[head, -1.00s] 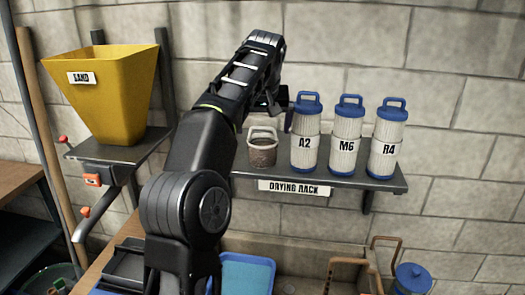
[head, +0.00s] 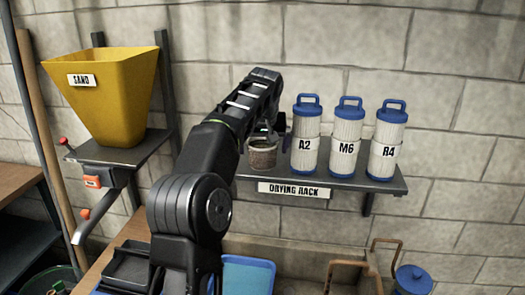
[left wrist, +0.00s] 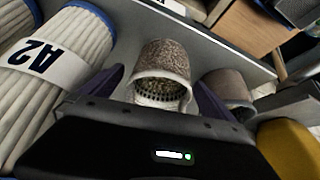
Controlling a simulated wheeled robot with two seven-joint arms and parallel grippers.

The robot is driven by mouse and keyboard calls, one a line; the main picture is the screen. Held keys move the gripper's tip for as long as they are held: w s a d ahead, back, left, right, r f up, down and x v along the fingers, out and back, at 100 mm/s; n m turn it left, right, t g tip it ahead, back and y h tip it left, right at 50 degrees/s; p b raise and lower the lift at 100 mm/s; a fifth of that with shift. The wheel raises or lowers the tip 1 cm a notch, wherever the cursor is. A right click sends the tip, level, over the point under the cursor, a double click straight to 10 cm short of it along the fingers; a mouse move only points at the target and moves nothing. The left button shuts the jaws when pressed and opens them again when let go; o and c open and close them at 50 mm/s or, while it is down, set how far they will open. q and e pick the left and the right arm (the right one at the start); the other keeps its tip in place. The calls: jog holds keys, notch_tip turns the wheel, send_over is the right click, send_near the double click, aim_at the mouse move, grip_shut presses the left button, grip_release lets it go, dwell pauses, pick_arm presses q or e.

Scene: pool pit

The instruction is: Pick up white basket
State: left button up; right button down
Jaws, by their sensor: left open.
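The white basket (head: 262,157), a small pail with a brown, speckled lower part, stands on the drying rack shelf (head: 340,178), left of the filter A2. In the left wrist view the basket (left wrist: 163,68) sits between the two purple finger pads of my left gripper (left wrist: 158,82), which is open. In the head view my left gripper (head: 268,138) is at the basket's top and hides part of it. I cannot tell whether the pads touch it. My right gripper is not in view.
Filters A2 (head: 305,155), M6 (head: 346,155) and R4 (head: 387,158) stand close to the right. A second similar pail (left wrist: 228,88) is beside the basket in the left wrist view. A yellow sand hopper (head: 105,100) is at the left.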

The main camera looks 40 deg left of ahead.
pick_arm(q)
jog(key=x, duration=0.2)
jog(key=shift+w+a+f, duration=0.1)
jog(key=shift+a+f, duration=0.05)
jog(key=shift+f, duration=0.1)
jog(key=shift+c, duration=0.2)
jog(key=c, duration=1.3)
jog(key=shift+r, duration=0.15)
